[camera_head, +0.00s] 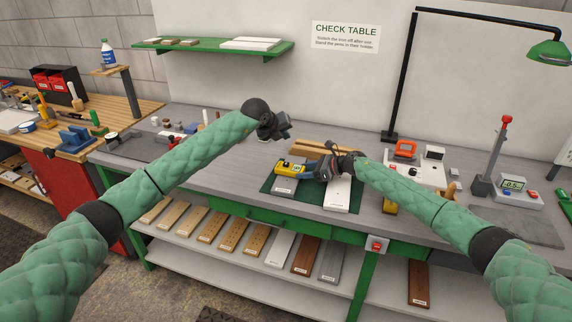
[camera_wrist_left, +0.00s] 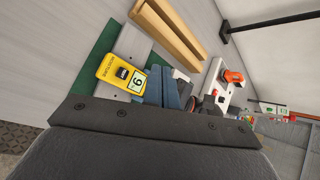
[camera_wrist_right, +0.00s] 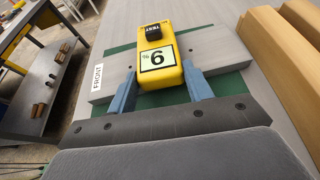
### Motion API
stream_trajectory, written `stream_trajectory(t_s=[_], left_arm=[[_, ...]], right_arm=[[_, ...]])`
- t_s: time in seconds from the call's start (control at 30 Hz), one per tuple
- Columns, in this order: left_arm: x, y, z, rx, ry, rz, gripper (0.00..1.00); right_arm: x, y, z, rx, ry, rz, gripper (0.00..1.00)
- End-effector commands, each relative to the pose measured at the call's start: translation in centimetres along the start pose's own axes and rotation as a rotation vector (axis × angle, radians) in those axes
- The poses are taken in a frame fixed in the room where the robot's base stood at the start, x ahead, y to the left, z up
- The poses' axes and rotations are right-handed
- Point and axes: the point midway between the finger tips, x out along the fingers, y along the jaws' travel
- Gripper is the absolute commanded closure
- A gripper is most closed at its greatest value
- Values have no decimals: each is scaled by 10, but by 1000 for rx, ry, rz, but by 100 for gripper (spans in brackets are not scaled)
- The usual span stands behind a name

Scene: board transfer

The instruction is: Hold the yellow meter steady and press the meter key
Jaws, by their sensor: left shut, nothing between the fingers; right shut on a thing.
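The yellow meter (camera_head: 292,167) rests on a grey board (camera_head: 284,186) on a green mat (camera_head: 268,183). In the right wrist view the meter (camera_wrist_right: 160,62) sits between the blue fingers of my right gripper (camera_wrist_right: 160,92), which is shut on its sides. Its black key (camera_wrist_right: 153,33) is uncovered, beyond the display with one large digit. My left gripper (camera_head: 284,130) is shut and empty, above and behind the meter. In the left wrist view its closed fingers (camera_wrist_left: 172,84) appear beside the meter (camera_wrist_left: 118,74), apart from the key (camera_wrist_left: 122,73) in the picture.
A white board (camera_head: 337,196) lies right of the meter. Wooden strips (camera_head: 315,147) lie behind it. A white panel with an orange device (camera_head: 405,148) and a stand with a display (camera_head: 512,184) are further right.

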Motion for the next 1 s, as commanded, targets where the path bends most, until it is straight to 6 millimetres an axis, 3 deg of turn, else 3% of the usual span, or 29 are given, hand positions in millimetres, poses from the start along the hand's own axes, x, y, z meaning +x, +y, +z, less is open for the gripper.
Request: stream_trajectory(t_s=[0.7, 1.0], left_arm=[[50, 36, -37, -3, 3, 2, 100], [60, 44, -44, -1, 1, 0, 100]], right_arm=[[0, 0, 0, 0, 0, 0, 77], [0, 0, 0, 0, 0, 0, 77]])
